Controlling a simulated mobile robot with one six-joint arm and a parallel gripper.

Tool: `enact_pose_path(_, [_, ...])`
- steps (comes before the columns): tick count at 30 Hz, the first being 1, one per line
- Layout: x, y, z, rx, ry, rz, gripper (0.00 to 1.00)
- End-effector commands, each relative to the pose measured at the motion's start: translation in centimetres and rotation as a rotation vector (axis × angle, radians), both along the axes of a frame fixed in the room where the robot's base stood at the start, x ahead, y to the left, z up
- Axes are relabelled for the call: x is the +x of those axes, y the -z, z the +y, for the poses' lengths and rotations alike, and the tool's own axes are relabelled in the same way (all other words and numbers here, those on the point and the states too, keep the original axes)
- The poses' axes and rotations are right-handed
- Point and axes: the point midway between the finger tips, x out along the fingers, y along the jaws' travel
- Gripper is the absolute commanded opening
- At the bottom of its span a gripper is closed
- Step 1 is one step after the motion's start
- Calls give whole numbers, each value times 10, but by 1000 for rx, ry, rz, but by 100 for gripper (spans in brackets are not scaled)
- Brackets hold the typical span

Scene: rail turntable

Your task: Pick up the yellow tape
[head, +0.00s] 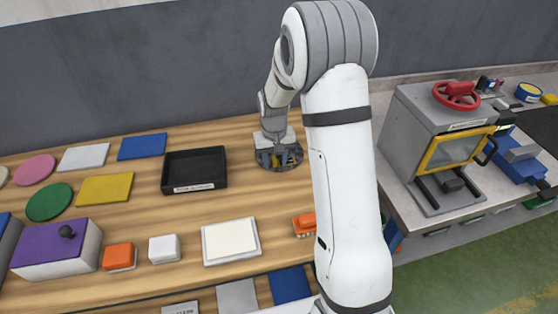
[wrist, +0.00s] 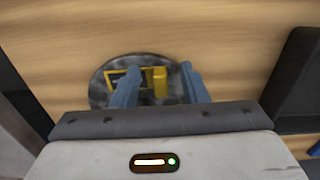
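A small yellow block (wrist: 160,80), apparently the yellow tape, sits on a round dark grey turntable (wrist: 97,92). Next to it on the left is a flat yellow-framed item with a dark face (wrist: 115,77), partly hidden by a finger. My gripper (wrist: 161,70) is open above the disc, its two blue fingers on either side of the block. I see no clear contact. In the head view, my gripper hangs over the turntable (head: 265,160) and mostly hides what lies on it.
A black tray (head: 194,187) stands left of the turntable. An orange brush (head: 304,224) and a cream pad (head: 230,241) lie nearer the front. A grey oven with a red wheel (head: 456,95) stands right. A blue-and-yellow roll (head: 528,92) lies far right.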

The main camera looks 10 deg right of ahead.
Motion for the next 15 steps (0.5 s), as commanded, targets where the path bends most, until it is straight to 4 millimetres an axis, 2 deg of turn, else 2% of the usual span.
enact_pose_path(5, [0,0,0,0,1,0,40])
enact_pose_path(15, [0,0,-1,0,1,0,12])
